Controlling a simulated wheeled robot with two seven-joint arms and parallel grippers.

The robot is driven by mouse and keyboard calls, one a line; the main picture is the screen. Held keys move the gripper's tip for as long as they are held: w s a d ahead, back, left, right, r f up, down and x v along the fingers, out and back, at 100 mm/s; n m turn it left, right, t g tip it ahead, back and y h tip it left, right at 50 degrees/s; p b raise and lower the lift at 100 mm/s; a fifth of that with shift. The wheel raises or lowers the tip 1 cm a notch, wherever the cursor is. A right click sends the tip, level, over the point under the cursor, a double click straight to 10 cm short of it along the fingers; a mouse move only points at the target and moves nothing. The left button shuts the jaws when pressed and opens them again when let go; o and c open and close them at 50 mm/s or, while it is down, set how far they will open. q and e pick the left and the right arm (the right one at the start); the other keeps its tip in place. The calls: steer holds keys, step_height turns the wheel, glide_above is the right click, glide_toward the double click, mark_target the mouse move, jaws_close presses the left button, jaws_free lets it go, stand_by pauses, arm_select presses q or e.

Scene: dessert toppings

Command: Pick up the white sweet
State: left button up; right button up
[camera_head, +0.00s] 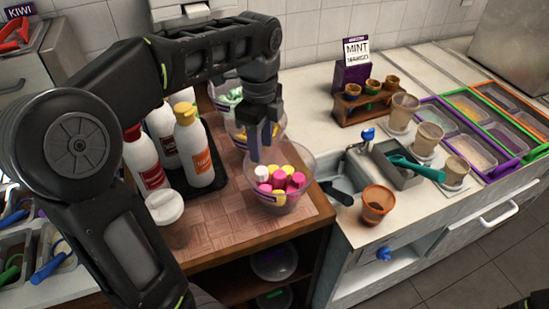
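The white sweet (261,171) lies at the back left of a clear bowl (307,165), on top of several pink sweets (279,179) and beside a yellow one (272,169). The bowl stands near the front right edge of the wooden counter. My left gripper (260,146) points down just above the back left of the bowl, over the white sweet. Its two fingers look apart with nothing between them, and they appear clear of the sweet.
Another bowl (239,132) stands behind my gripper. Sauce bottles (193,146) on a black tray and a lidded cup (167,212) stand to the left. A sink (342,178) and brown cup (376,205) are to the right.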

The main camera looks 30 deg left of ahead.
mark_target(263, 171)
arm_select(q)
steer(key=shift+s, duration=0.3)
steer(key=shift+w+f, duration=0.1)
steer(key=shift+f, duration=1.15)
steer(key=shift+d+f+p, duration=0.1)
steer(key=shift+f+p, duration=0.65)
steer(key=shift+f, duration=1.9)
steer(key=c, duration=0.8)
